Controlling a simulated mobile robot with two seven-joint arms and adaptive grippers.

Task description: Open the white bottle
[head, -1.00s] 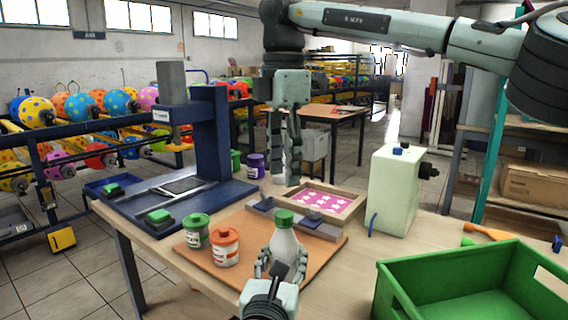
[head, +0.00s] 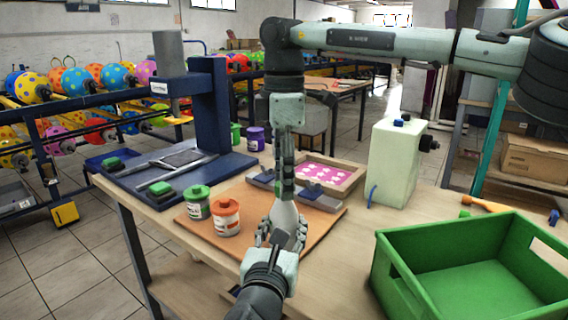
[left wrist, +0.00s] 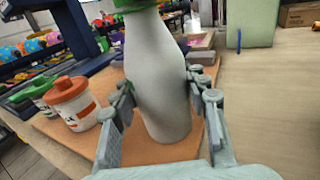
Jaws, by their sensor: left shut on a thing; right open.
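The white bottle (head: 285,214) stands upright on the brown board (head: 189,220). It fills the middle of the left wrist view (left wrist: 160,80), with its green cap (left wrist: 135,4) at the top edge. My left gripper (head: 284,231) is shut on the bottle's body, one finger on each side; its fingers also show in the left wrist view (left wrist: 162,100). My right gripper (head: 284,192) points straight down over the bottle's top, open. Its fingers hide the cap in the head view, so I cannot tell whether they touch it.
An orange-lidded jar (head: 226,218) and a green-lidded jar (head: 196,203) stand left of the bottle. A framed pink star screen (head: 322,174) lies behind. A pale box machine (head: 394,165) and a green crate (head: 392,262) are to the right. Bare table lies between board and crate.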

